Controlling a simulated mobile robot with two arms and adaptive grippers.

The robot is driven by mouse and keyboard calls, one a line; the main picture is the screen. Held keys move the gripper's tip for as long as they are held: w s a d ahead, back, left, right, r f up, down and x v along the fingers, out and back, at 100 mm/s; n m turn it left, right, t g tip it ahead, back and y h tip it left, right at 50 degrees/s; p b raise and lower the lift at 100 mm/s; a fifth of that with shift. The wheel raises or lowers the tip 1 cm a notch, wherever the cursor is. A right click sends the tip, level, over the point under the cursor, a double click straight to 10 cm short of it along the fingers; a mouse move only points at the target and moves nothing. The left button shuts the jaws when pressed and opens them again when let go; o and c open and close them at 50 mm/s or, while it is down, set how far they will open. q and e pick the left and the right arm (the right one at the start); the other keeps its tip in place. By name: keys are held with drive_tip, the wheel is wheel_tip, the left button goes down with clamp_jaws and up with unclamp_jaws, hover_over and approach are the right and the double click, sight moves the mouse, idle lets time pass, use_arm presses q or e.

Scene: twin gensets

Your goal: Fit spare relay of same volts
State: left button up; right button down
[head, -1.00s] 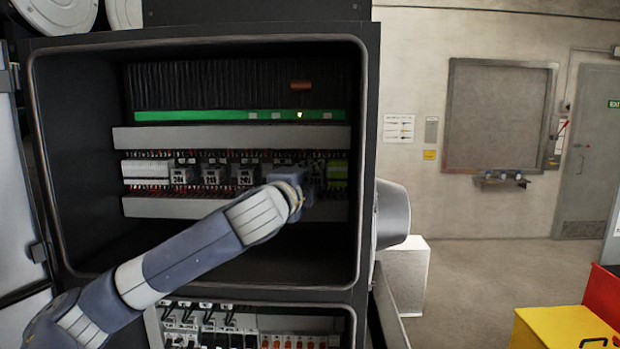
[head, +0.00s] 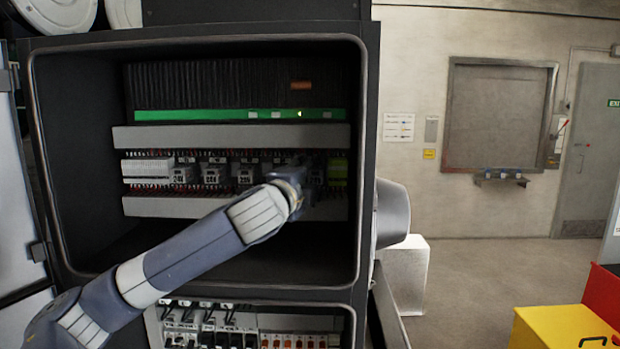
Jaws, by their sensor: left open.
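A row of pale relays sits on the middle rail of the open cabinet: one at the left (head: 183,175), one beside it (head: 214,174) and a third (head: 245,174). Their small dark labels seem to read 24V, but the print is blurred. My left gripper (head: 300,179) is open at the right part of this row. My wrist and forearm cover much of the gripper and the rail behind it, so whether the fingers touch a relay cannot be seen. Small blue-and-dark items, possibly spare relays (head: 501,174), stand on a wall shelf (head: 500,182). My right gripper is out of view.
The cabinet's rim (head: 364,200) surrounds the work space. Grey ducts (head: 230,137) run above and below the rail. A green-yellow terminal block (head: 337,172) is right of the gripper. Breakers (head: 292,340) sit below. A yellow box (head: 565,330) and red box (head: 605,295) stand at lower right.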

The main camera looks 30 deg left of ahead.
use_arm(q)
drive_tip(key=v, duration=1.2)
drive_tip(key=shift+f, duration=0.1)
